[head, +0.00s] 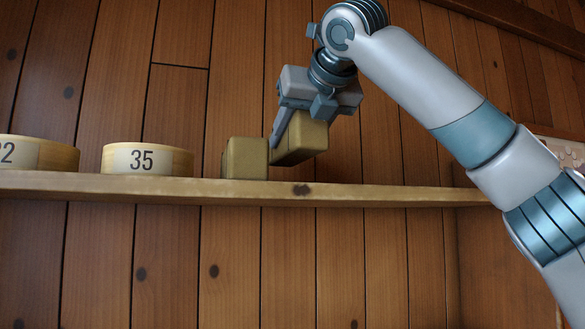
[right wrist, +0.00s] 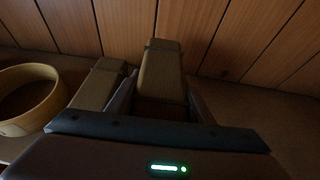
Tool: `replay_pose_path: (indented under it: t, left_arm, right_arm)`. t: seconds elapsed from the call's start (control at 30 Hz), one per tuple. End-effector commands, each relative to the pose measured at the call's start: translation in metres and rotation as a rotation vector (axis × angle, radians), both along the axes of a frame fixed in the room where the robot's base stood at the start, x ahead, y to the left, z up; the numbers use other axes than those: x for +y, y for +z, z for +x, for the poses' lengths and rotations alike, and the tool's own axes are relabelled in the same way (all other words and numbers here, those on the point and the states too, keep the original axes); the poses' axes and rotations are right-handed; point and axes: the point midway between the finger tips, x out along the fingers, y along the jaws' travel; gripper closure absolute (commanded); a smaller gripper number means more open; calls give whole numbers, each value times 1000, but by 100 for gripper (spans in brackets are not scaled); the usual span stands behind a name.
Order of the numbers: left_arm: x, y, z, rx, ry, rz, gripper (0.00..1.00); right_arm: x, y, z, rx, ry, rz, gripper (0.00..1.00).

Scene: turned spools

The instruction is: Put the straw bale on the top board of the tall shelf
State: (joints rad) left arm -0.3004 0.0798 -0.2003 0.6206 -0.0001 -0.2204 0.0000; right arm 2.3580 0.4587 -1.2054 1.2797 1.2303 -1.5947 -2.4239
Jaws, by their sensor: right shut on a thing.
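A straw-coloured block, the straw bale (head: 305,139), is in my right gripper (head: 293,132), which is shut on it. It is tilted, and its lower edge shows a little above the board's front edge in the head view. In the right wrist view the bale (right wrist: 163,70) sticks out from between the fingers towards the plank wall. The top board (head: 400,196) runs across the head view, seen from slightly below. I cannot tell whether the bale touches the board. My left gripper is not in view.
A second, similar block (head: 245,158) stands on the board just left of the held bale. Further left are a round box marked 35 (head: 147,160) and another round box (head: 40,153) at the picture edge. The board to the right of the bale looks clear.

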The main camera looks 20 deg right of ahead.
Motion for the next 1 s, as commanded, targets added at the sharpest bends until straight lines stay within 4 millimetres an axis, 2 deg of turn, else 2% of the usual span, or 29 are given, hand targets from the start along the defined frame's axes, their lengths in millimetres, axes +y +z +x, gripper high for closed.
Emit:
replay_pose_path:
  t: [0.2, 0.67, 1.0]
  left_arm:
    - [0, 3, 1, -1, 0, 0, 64]
    - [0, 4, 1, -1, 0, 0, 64]
    - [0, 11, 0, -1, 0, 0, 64]
  right_arm:
    - [0, -18, 0, 1, 0, 0, 80]
    - [-1, -24, 0, 1, -1, 0, 80]
    - [0, -54, 0, 0, 0, 0, 80]
